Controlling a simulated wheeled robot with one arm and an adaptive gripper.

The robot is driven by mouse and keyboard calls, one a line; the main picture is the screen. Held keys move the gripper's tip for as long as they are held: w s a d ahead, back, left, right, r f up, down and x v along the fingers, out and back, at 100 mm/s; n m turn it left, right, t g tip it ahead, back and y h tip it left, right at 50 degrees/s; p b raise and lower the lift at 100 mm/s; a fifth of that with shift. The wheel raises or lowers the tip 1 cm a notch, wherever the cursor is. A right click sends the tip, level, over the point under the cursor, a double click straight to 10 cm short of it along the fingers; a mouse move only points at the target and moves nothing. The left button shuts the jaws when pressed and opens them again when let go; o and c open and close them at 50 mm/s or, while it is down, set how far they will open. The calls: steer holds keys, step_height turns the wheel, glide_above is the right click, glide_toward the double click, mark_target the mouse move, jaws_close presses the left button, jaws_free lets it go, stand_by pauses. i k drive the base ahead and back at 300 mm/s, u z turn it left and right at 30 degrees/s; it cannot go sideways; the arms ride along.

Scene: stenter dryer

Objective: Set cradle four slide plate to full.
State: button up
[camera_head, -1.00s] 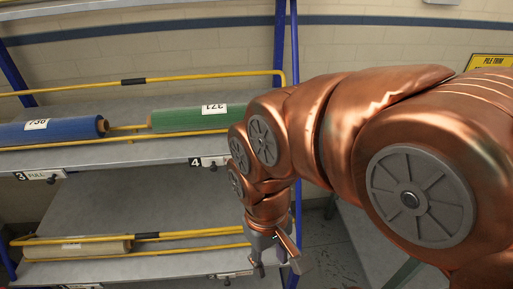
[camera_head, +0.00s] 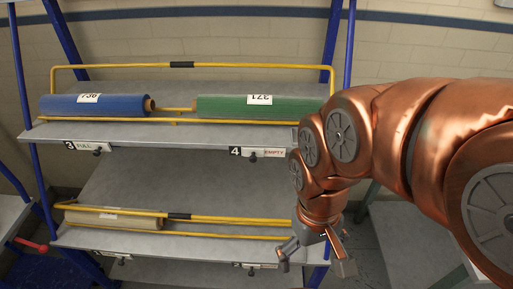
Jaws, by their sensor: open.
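The cradle four slide plate (camera_head: 274,153) is on the upper shelf's front edge, beside the black number 4 (camera_head: 235,151). It reads EMPTY, with a small dark knob (camera_head: 252,157) at its left. A green roll (camera_head: 247,107) marked 271 lies in the cradle above it. My gripper (camera_head: 316,262) is open with nothing between its fingers. It points down at the rack's lower right, to the right of and lower in the picture than the plate, apart from it.
The cradle three plate (camera_head: 85,146) reads FULL, under a blue roll (camera_head: 95,105). A beige roll (camera_head: 112,219) lies on the lower shelf. Yellow rails (camera_head: 140,66) and blue posts (camera_head: 333,40) frame the rack. A grey surface (camera_head: 405,235) stands at right.

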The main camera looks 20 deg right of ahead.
mark_target(253, 153)
steer(key=z, duration=0.4)
steer(key=k, duration=0.8)
steer(key=u, duration=1.1)
